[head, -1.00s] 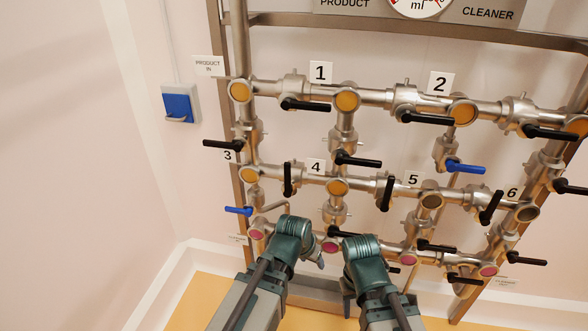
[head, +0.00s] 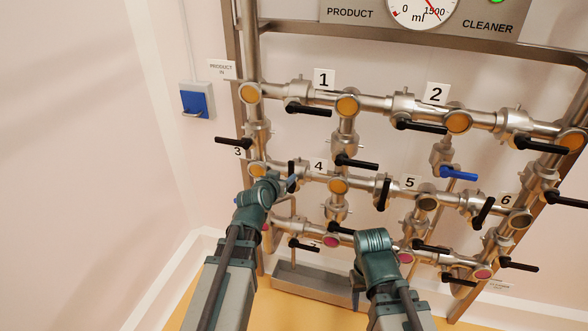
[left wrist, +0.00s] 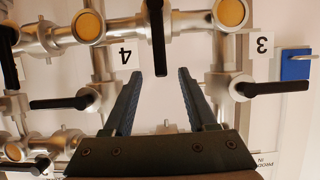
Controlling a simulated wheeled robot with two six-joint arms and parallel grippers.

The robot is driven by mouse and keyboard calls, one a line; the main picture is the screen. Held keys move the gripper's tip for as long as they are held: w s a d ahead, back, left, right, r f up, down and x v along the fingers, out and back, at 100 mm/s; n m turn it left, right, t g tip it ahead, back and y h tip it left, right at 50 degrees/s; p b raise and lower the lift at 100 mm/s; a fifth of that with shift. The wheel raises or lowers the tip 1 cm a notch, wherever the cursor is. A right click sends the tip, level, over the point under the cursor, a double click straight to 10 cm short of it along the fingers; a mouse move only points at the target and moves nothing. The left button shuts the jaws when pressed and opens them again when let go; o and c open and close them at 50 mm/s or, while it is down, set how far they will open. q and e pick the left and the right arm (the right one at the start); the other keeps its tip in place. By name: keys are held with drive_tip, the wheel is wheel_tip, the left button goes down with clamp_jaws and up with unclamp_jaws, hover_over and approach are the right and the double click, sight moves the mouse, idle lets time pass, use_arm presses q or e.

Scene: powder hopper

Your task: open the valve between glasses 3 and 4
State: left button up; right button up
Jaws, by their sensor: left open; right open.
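The valve between glass 3 (head: 258,170) and glass 4 (head: 338,186) has a black handle (head: 291,167) standing across the pipe. In the left wrist view, which shows the labels upside down, this handle (left wrist: 157,38) lies between glass 3 (left wrist: 231,12) and glass 4 (left wrist: 88,26). My left gripper (head: 288,184) is open at this valve. In the left wrist view its fingertips (left wrist: 160,74) are on either side of the handle's end, with gaps on both sides. My right gripper (head: 372,288) is open and empty, low in front of the lower pipes.
Other black handles flank the spot: one by label 3 (head: 232,143) and one below label 1 (head: 357,162). A blue handle (head: 458,173) sits below label 2. A blue wall box (head: 196,103) is at left. The floor tray (head: 312,279) is below.

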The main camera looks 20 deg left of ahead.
sight(294, 167)
use_arm(q)
drive_tip(key=b+x, duration=0.4)
drive_tip(key=x, duration=0.8)
drive_tip(key=shift+w+f, duration=0.15)
clamp_jaws()
idle(0.9)
